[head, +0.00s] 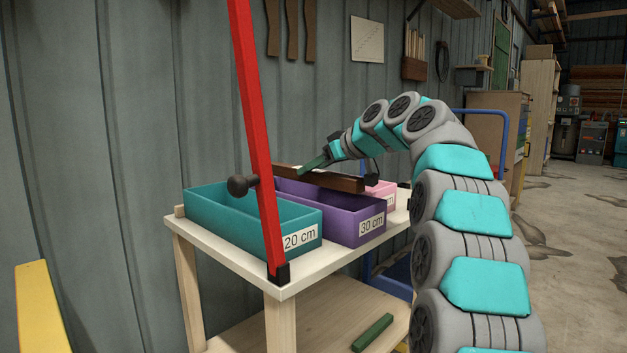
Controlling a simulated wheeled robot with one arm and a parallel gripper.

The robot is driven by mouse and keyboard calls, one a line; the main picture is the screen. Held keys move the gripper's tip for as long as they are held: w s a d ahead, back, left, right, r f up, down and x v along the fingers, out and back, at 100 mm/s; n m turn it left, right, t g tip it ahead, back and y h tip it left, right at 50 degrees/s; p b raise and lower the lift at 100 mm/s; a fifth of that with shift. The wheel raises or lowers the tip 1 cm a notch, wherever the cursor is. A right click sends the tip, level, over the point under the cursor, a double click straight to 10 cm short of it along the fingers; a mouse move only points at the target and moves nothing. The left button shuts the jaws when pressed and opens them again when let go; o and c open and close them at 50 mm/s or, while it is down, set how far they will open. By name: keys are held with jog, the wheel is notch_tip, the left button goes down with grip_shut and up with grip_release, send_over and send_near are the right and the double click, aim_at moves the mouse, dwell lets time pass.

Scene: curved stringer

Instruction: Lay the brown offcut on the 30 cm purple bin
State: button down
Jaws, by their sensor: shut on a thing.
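The brown offcut (340,182) is a long bar lying lengthwise over the purple bin (328,218), which is labelled 30 cm. The near end of the offcut is by the bin's front right. I cannot tell whether it touches the rim or hangs just above it. My gripper (310,165) reaches in from the right and is shut on the offcut around its middle. The far part of the offcut runs behind the red post, and the fingertips are small and hard to make out.
A teal bin (222,228) labelled 20 cm is left of the purple one; a pink bin (378,188) is right. All stand on a pale bench (225,255). A red post (257,130) with a dark knob (238,186) rises in front. A green piece (372,332) lies on the lower shelf.

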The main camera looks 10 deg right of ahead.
aim_at(313, 182)
jog(key=shift+f, duration=1.35)
jog(key=shift+b, duration=0.3)
jog(key=shift+f+b, duration=0.4)
jog(key=shift+f, duration=0.2)
jog(key=shift+c, duration=2.1)
grip_release()
jog(key=shift+r, duration=0.1)
